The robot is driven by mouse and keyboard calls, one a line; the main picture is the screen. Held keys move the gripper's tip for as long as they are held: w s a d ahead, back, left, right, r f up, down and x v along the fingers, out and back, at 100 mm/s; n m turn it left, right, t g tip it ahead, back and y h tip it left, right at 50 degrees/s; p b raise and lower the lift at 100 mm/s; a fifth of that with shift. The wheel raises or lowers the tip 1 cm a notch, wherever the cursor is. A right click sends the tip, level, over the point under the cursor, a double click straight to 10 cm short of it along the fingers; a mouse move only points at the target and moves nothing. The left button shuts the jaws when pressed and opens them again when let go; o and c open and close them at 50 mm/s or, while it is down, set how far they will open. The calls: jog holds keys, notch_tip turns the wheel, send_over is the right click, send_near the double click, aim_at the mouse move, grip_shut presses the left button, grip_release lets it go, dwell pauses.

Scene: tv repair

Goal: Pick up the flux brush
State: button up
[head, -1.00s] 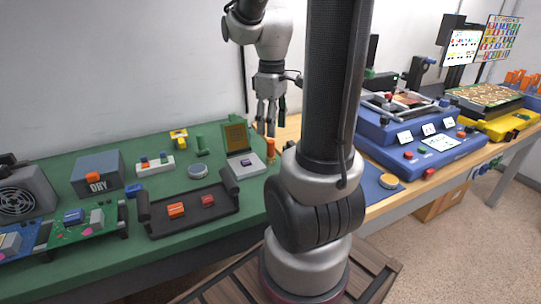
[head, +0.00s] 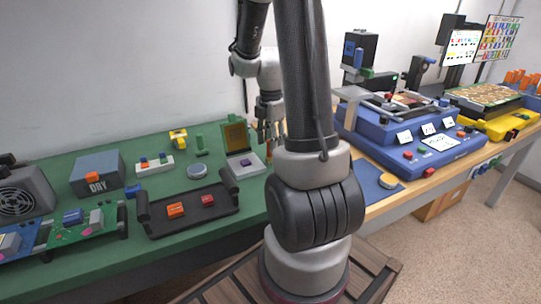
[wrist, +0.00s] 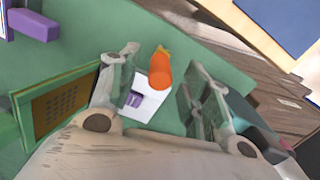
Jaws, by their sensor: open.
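The flux brush, an orange cylinder with a yellow end, shows in the wrist view (wrist: 160,70) between my two fingers and apart from both. In the head view only a sliver of its orange (head: 269,151) shows below my gripper (head: 268,135), at the right edge of the green mat. My gripper, also in the wrist view (wrist: 163,82), is open and empty, pointing down over the brush. I cannot tell how far the fingertips are above it.
A pale block with a purple chip (head: 244,163) and an upright green-framed panel (head: 235,136) stand close on the left. A black tray (head: 190,222) with red parts lies in front. The blue station (head: 420,150) stands to the right.

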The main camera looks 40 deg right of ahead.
jog(key=shift+f, duration=0.8)
grip_shut()
jog(key=shift+r, duration=0.1)
notch_tip(320, 180, up, 10)
jog(key=shift+f, duration=0.1)
